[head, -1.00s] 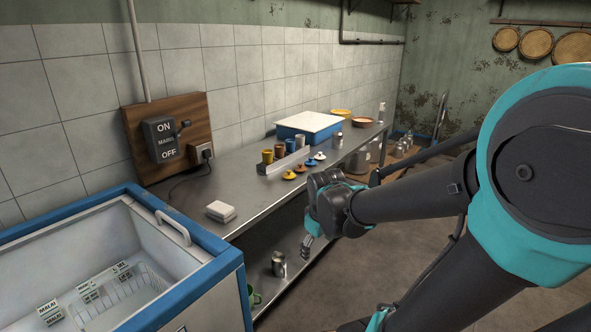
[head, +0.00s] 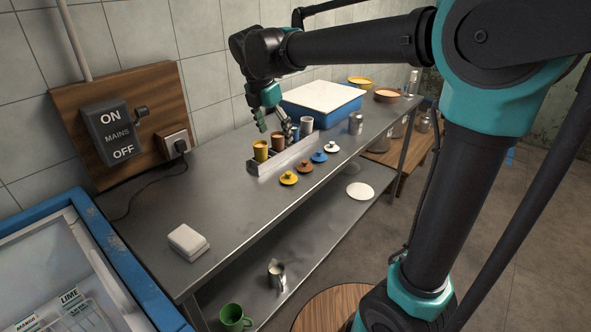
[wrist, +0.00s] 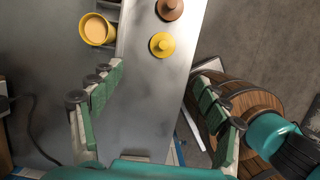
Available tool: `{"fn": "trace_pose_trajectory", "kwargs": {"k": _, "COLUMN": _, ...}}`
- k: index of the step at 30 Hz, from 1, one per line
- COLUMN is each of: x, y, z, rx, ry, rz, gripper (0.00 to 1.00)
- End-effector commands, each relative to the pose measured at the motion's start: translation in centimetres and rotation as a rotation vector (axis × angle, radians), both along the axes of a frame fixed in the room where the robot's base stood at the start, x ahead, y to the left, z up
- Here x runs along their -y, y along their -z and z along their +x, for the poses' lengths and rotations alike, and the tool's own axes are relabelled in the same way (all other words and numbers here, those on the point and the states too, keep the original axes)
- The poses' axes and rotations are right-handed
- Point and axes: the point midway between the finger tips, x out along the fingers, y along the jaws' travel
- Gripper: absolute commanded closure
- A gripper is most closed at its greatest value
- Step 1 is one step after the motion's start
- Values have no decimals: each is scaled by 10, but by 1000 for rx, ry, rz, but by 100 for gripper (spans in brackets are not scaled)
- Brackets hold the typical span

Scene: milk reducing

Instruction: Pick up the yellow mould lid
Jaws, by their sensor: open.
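The yellow mould lid (head: 289,178) lies on the steel counter, nearest in a row of small knobbed lids. In the wrist view the yellow lid (wrist: 162,45) lies beyond my fingertips, near the counter edge. My gripper (head: 278,126) is above the mould rack, with its fingers pointing down. In the wrist view my gripper (wrist: 160,85) is spread wide and empty, apart from the lid. A brown lid (head: 305,166), a blue lid (head: 319,156) and a white lid (head: 332,147) continue the row.
A metal rack (head: 284,157) holds a yellow mould (head: 260,150) and other moulds behind the lids. A white box (head: 188,242) sits at the counter's near end. A steel cup (head: 356,123) and blue tray (head: 318,118) stand farther back. The counter before the lids is clear.

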Motion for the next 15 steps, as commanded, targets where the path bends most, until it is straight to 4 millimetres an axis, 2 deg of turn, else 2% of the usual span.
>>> {"fn": "trace_pose_trajectory", "kwargs": {"k": 5, "x": 3, "y": 20, "z": 4, "rx": -1, "ry": -9, "rz": -3, "gripper": 24}}
{"fn": "trace_pose_trajectory", "kwargs": {"k": 15, "x": 14, "y": 86, "z": 19, "rx": -1, "ry": -6, "rz": -3, "gripper": 24}}
